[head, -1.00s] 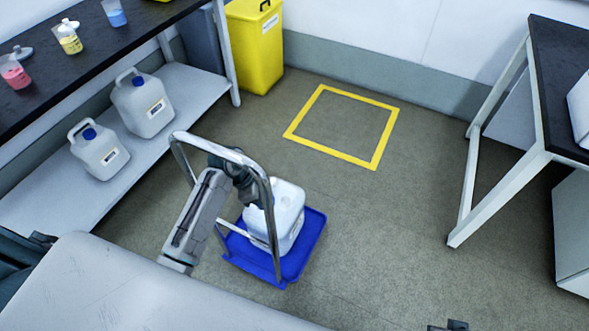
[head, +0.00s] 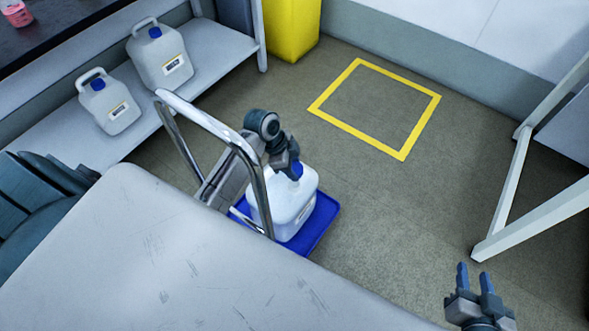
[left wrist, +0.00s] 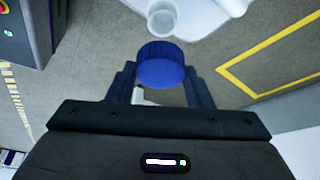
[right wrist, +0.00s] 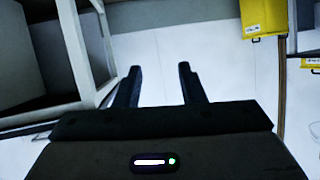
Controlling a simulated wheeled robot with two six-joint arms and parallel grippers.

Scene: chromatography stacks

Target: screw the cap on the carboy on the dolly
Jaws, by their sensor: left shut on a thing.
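The white carboy (head: 283,208) stands upright on the blue dolly (head: 320,228). My left gripper (head: 292,168) is at the carboy's top and shut on the blue cap (head: 297,172). In the left wrist view the cap (left wrist: 161,64) sits between the fingers. The carboy's open white neck (left wrist: 162,18) shows beyond it in that view, with the cap apart from it. The far side of the cap is hidden. My right gripper (head: 475,277) is open and empty above the floor at the lower right.
The dolly's chrome handle (head: 190,107) rises beside my left arm. Two capped carboys (head: 160,55) (head: 108,103) stand on the lower shelf (head: 213,45) at the left. A yellow floor square (head: 433,110) is empty. A white table frame (head: 510,190) stands at the right.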

